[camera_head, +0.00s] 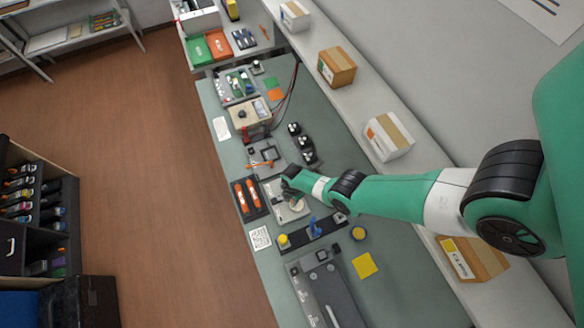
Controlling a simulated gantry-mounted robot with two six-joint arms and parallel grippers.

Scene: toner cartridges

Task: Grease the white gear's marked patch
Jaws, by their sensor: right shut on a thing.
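My right gripper (287,190) reaches in from the right and is over a pale grey plate (275,189) in the middle of the bench. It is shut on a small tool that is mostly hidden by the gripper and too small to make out. A small whitish round part, which looks like the white gear (297,204), sits on the plate just below the gripper in the picture. I cannot make out its marked patch, nor whether the tool touches it. My left gripper is not in view.
A dark tray with orange-handled tools (247,197) lies left of the plate. A dark strip with a blue upright part (314,226) and a yellow-topped pot (284,240) is nearer. Black parts (302,142) stand behind. Boxes (388,137) line the right shelf.

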